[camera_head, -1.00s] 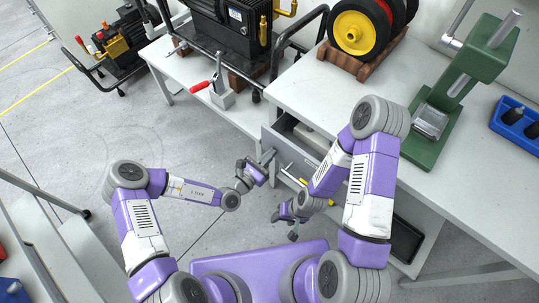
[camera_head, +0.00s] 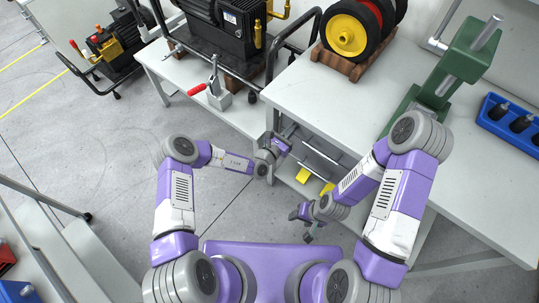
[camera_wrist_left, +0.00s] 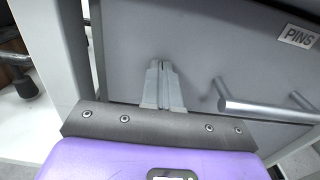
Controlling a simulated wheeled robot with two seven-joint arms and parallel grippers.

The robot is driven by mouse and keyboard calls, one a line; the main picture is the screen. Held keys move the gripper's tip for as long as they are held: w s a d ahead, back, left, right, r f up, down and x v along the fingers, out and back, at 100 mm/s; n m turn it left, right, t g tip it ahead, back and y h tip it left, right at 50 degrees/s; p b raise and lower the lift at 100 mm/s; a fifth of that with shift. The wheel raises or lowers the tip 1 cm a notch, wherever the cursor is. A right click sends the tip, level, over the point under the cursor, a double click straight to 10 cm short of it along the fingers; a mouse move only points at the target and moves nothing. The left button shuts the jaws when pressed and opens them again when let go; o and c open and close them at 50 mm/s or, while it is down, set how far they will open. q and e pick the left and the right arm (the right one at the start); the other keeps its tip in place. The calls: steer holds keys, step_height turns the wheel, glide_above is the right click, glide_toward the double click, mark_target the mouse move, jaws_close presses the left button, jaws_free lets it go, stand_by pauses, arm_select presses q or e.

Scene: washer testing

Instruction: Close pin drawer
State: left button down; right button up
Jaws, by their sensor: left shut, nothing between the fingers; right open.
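The pin drawer (camera_wrist_left: 205,50) is a grey panel with a "PINS" label (camera_wrist_left: 299,36) and a silver bar handle (camera_wrist_left: 265,109) in the left wrist view. My left gripper (camera_wrist_left: 161,64) is shut and empty, its fingertips at the drawer front, left of the handle; I cannot tell whether they press on it. In the head view the drawer front (camera_head: 318,150) lies under the worktable edge, partly hidden by my left gripper (camera_head: 294,130), and no open interior shows. A small remaining gap cannot be ruled out. My right gripper (camera_head: 299,226) is open and empty, lower and away from the drawer.
The worktable (camera_head: 335,100) carries a green press (camera_head: 450,75), a blue tray (camera_head: 490,118) and wheels on a wooden stand (camera_head: 345,65). Yellow items (camera_head: 327,189) show below the drawer. A lower bench (camera_head: 185,85) with a red-handled clamp (camera_head: 215,92) stands left.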

arm_select(q)
steer(key=shift+w+r, duration=0.2)
steer(key=shift+r, duration=0.05)
steer(key=p+v, duration=0.5)
steer(key=v, duration=0.9)
steer(key=shift+s+f, duration=0.2)
steer(key=shift+s, duration=0.05)
